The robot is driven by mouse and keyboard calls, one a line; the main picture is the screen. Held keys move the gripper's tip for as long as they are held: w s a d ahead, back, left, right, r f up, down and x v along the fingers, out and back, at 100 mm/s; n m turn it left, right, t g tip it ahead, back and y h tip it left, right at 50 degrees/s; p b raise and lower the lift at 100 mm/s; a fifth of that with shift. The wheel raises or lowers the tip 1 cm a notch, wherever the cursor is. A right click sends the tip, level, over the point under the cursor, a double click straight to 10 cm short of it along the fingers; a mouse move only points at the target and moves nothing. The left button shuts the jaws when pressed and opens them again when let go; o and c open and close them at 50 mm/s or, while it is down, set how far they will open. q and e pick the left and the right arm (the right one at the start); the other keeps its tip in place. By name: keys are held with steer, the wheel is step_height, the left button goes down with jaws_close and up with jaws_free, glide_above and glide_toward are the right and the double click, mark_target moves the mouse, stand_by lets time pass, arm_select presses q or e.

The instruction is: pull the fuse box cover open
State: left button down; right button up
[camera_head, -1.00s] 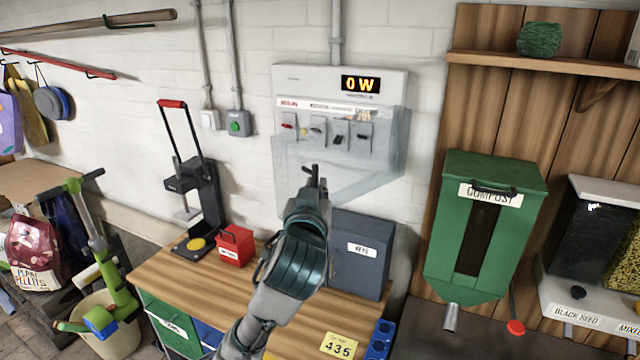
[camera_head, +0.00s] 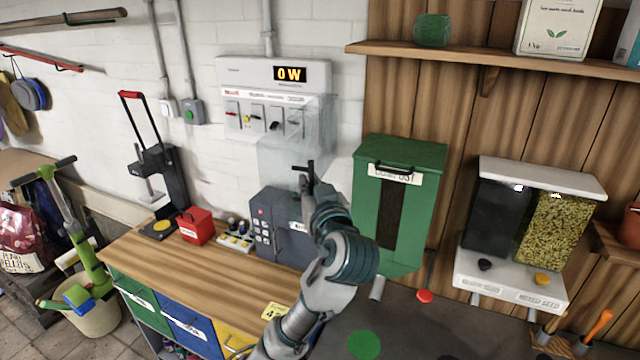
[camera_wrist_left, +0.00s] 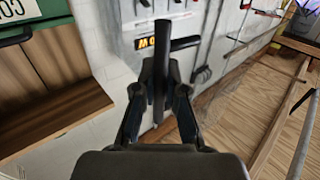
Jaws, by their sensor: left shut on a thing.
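The white fuse box (camera_head: 235,74) hangs on the wall with a lit "0 W" display and a row of switches. Its clear cover (camera_head: 296,140) stands out from the box on the right side; the left switches are uncovered. The cover's exact edges are hard to see. My left gripper (camera_head: 308,181) is at the cover's lower part, shut on a dark handle (camera_head: 304,167). In the left wrist view, the dark handle bar (camera_wrist_left: 177,44) stands between the fingers of my left gripper (camera_wrist_left: 160,92). My right gripper is not in view.
A grey key box (camera_head: 268,222), red box (camera_head: 196,226) and black press (camera_head: 178,180) stand on the wooden bench (camera_head: 150,255) below. A green compost bin (camera_head: 420,155) hangs close to the right of my arm, under a shelf (camera_head: 450,50).

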arm_select(q)
steer(key=shift+d, duration=0.15)
steer(key=c, duration=1.2)
jaws_free()
steer(key=shift+s+d+r, duration=0.15)
steer(key=shift+s+d, duration=0.15)
steer(key=v, duration=1.2)
steer(key=shift+d, duration=0.15)
